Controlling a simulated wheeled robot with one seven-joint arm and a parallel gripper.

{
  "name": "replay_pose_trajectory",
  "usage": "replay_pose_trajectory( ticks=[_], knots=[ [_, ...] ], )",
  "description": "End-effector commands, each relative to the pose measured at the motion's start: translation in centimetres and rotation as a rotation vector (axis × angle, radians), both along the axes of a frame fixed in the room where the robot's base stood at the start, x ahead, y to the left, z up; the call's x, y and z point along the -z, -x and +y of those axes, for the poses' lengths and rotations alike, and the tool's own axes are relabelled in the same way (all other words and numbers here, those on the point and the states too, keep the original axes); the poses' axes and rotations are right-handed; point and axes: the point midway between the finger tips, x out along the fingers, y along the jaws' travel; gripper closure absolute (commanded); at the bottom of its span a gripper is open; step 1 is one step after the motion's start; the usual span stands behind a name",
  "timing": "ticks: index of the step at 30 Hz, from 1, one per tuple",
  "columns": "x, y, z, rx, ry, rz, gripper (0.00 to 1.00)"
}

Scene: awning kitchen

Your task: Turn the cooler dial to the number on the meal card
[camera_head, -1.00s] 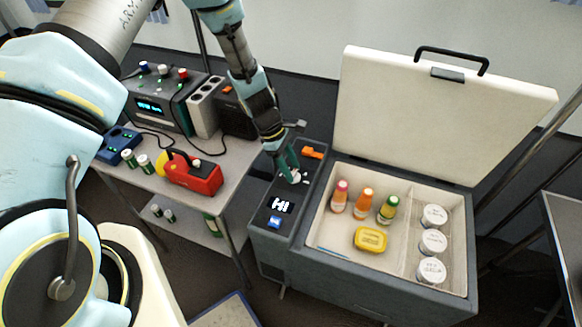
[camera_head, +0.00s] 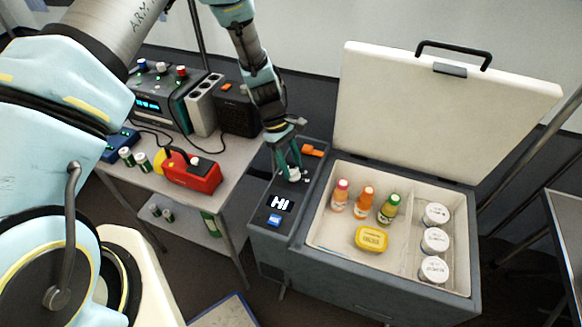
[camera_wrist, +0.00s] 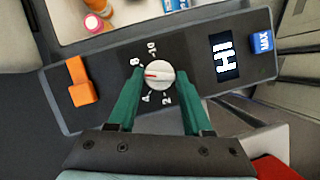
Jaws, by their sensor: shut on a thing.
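The cooler dial (camera_wrist: 159,75) is a round white knob on the dark control panel (camera_wrist: 100,62) of the cooler. In the wrist view its red mark points left, between the printed 8 and 4, where my left finger covers part of the scale. The 10 and 2 also show. My gripper (camera_wrist: 160,76) has its green fingers on either side of the dial and is shut on it. In the head view my gripper (camera_head: 293,172) reaches down onto the dial (camera_head: 295,175). The panel display (camera_head: 281,203) reads HI. I cannot make out a meal card.
An orange latch-like part (camera_head: 312,151) and a blue MAX button (camera_head: 274,220) flank the dial on the panel. The cooler's lid (camera_head: 440,115) stands open; bottles, a yellow tub (camera_head: 371,239) and white-lidded jars are inside. A cluttered side table (camera_head: 237,160) stands left.

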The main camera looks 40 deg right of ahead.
Motion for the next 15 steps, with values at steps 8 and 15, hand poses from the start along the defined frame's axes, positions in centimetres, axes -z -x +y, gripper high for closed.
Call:
replay_pose_trajectory(
  ticks=[8,15],
  knots=[
    [0.2,-0.08,-0.3,0.221,0.002,-0.001,1.0],
    [0.1,-0.06,-0.38,0.353,0.001,-0.001,1.0]
  ],
)
